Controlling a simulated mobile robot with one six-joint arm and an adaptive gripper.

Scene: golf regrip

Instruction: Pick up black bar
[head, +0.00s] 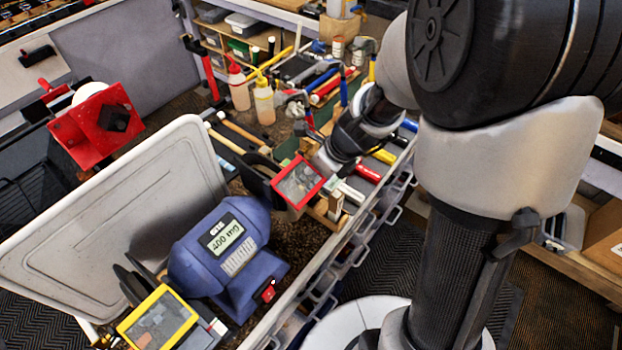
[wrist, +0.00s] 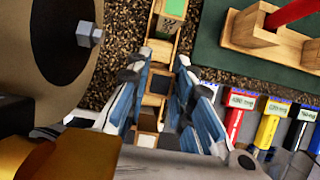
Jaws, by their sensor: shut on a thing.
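My gripper (wrist: 163,68) shows in the wrist view with its two blue-and-white fingers pointing up the picture. They are closed in on a small dark piece, the black bar (wrist: 157,85), which lies between them. Pale wooden block faces show just above and below the bar, close to the fingers. In the head view the wrist of my arm reaches down over the workbench tray, behind a red-framed panel. There the fingertips and the bar are hidden or too small to make out.
A green-topped wooden block (wrist: 173,8) and a wooden holder (wrist: 245,35) with a red rod stand ahead. Coloured labelled tools (wrist: 268,125) lie to the right. A blue grinder-like machine (head: 225,250), red-framed panel (head: 299,182) and white upright panel (head: 120,215) crowd the left side.

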